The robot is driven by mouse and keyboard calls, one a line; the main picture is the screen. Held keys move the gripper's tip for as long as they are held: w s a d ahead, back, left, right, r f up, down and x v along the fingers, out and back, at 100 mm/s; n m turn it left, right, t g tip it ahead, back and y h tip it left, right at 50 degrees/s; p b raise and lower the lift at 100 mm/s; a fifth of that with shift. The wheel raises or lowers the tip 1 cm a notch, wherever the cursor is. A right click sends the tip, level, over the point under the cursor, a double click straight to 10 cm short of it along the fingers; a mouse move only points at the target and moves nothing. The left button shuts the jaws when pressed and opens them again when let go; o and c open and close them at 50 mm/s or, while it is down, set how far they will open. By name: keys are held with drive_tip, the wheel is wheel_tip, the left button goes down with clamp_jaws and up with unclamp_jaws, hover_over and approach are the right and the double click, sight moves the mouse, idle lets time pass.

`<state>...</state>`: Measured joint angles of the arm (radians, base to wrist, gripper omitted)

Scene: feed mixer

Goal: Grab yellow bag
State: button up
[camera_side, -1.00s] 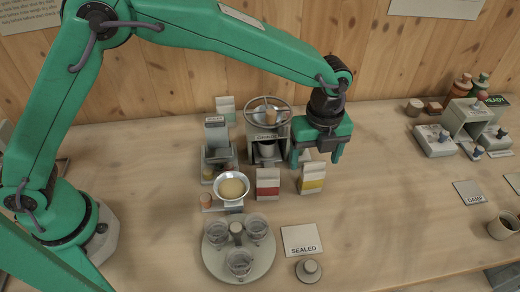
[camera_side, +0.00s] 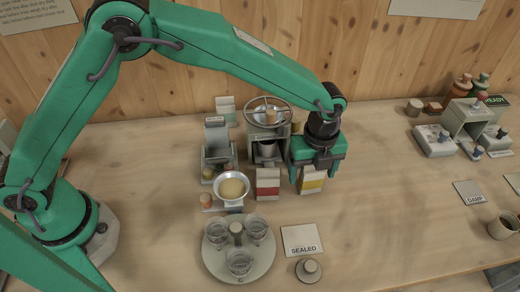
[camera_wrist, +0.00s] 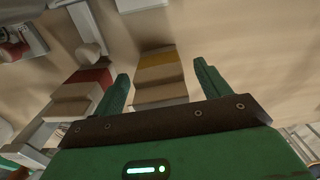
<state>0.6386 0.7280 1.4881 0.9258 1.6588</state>
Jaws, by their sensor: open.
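The yellow bag (camera_side: 312,182) is a small upright pack with a pale top and a yellow band, standing on the table in the side view. It also shows in the wrist view (camera_wrist: 159,76), between the two fingers. My gripper (camera_side: 315,176) is open, with its fingers around the upper part of the bag in the side view. In the wrist view my gripper (camera_wrist: 163,82) has one green finger on each side of the bag, with gaps visible on both sides. Part of the bag's top is hidden by my gripper in the side view.
A similar red bag (camera_side: 267,184) stands close to the left. A mixer with a handwheel (camera_side: 267,112) stands behind. A bowl of grain (camera_side: 232,187) and a round tray with glasses (camera_side: 213,272) are further left. The table right of the yellow bag is clear.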

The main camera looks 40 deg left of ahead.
sight(313, 172)
drive_tip(key=c, duration=1.1)
drive_tip(key=shift+r, duration=0.1)
drive_tip(key=shift+r, duration=0.7)
drive_tip(key=r, duration=0.3)
drive_tip(key=shift+s+d+r, duration=0.1)
drive_tip(key=shift+s+d, duration=0.15)
drive_tip(key=shift+s, duration=0.15)
drive_tip(key=s+d+r, duration=0.1)
drive_tip(key=s+r, duration=0.1)
drive_tip(key=s, duration=0.1)
drive_tip(key=s+d+r, duration=0.1)
drive_tip(key=s+r, duration=0.1)
drive_tip(key=s, duration=0.1)
drive_tip(key=s+d+r, duration=0.2)
drive_tip(key=s, duration=0.2)
drive_tip(key=shift+r, duration=0.15)
